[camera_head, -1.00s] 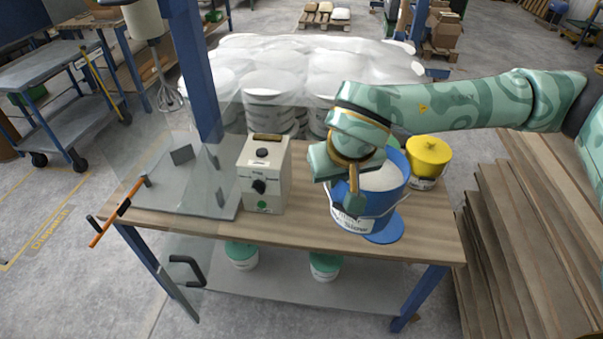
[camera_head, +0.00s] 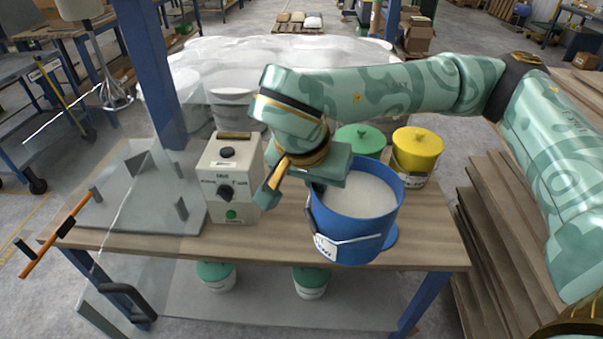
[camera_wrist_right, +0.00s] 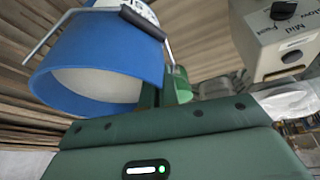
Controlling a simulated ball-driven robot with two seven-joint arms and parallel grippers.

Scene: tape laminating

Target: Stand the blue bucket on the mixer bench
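The blue bucket (camera_head: 352,235) is open at the top, with pale material (camera_head: 358,194) inside and a white label. It is near the bench's front edge; I cannot tell whether its base touches the top. My right gripper (camera_head: 318,186) is at its left rim and seems shut on it, though the fingertips are mostly hidden. The bucket (camera_wrist_right: 100,68) also shows in the wrist view, its black-gripped handle (camera_wrist_right: 142,22) folded down outside. A mixer with a whisk (camera_head: 112,88) stands at the far left in the head view. My left gripper is out of view.
The wooden bench (camera_head: 425,225) holds a beige control box (camera_head: 230,180), a yellow-lidded bucket (camera_head: 417,155), a green-lidded bucket (camera_head: 361,138) and a blue disc (camera_head: 392,238). A clear panel with an orange bar (camera_head: 58,232) is at left. Stacked boards (camera_head: 510,235) lie at right.

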